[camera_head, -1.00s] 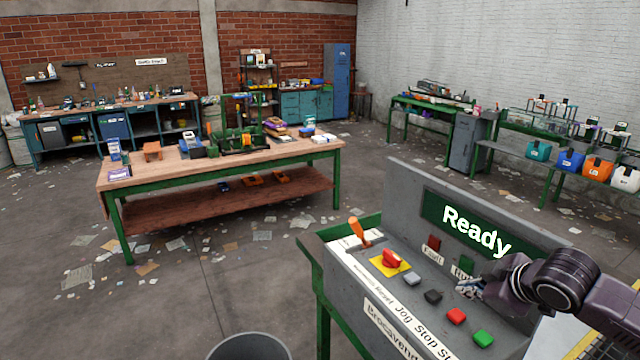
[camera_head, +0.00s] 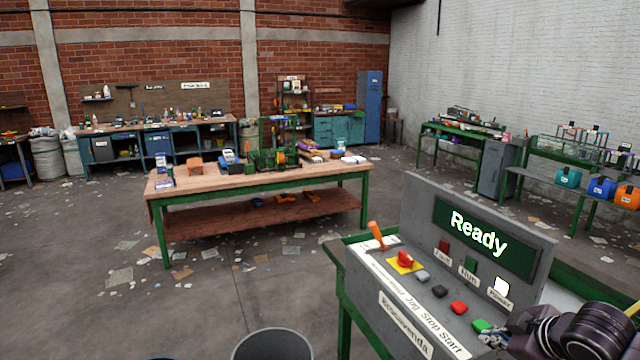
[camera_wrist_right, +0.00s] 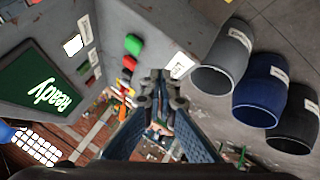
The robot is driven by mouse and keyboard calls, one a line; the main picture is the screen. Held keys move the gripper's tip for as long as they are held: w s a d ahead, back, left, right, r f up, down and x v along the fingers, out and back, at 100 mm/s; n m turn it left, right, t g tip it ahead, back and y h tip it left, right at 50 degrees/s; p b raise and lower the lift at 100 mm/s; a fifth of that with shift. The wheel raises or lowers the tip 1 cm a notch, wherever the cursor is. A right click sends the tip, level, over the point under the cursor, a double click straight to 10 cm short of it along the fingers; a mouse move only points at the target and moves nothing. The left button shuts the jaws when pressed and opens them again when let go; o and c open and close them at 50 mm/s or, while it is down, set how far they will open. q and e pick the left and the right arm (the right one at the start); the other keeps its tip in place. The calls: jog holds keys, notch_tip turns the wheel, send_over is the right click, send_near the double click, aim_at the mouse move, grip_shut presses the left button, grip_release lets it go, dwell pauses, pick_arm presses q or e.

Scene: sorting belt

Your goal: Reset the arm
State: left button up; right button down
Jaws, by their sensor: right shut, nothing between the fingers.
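My right arm comes in at the lower right of the head view, and its shut, empty gripper (camera_head: 492,338) is low beside the front right end of the control panel (camera_head: 408,308), near the green button (camera_head: 481,326). In the right wrist view the closed fingers (camera_wrist_right: 160,84) meet in the middle with nothing between them. The green button (camera_wrist_right: 133,44) and a red button (camera_wrist_right: 129,62) show just left of the fingertips; I cannot tell the exact gap. The panel's screen (camera_head: 470,236) reads "Ready". My left gripper is not in view.
A grey bin (camera_head: 272,346) stands on the floor left of the panel. The right wrist view shows a grey (camera_wrist_right: 222,58), a blue (camera_wrist_right: 260,97) and a black bin (camera_wrist_right: 293,120). A wooden worktable (camera_head: 205,186) stands farther back, with open littered floor between.

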jog(key=s+a+f+m+g+y, duration=0.1)
jog(key=s+a+f+g, duration=0.1)
jog(key=s+a+f, duration=1.2)
jog(key=s+f+m+g+h, duration=0.1)
jog(key=s+f+m+g, duration=0.2)
jog(key=s, duration=0.5)
jog(key=s+f+m+h, duration=0.1)
jog(key=s+f+m, duration=0.25)
jog(key=s, duration=0.45)
jog(key=s+f+g+b, duration=0.25)
jog(key=f+b, duration=0.35)
jog(key=f, duration=2.8)
pick_arm(q)
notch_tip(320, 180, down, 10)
jog(key=b, duration=0.4)
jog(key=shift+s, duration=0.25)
pick_arm(e)
jog(key=s+d+f, duration=0.2)
jog(key=s+f, duration=1.5)
jog(key=f, duration=0.1)
jog(key=shift+s+d, duration=0.15)
jog(key=shift+d, duration=0.05)
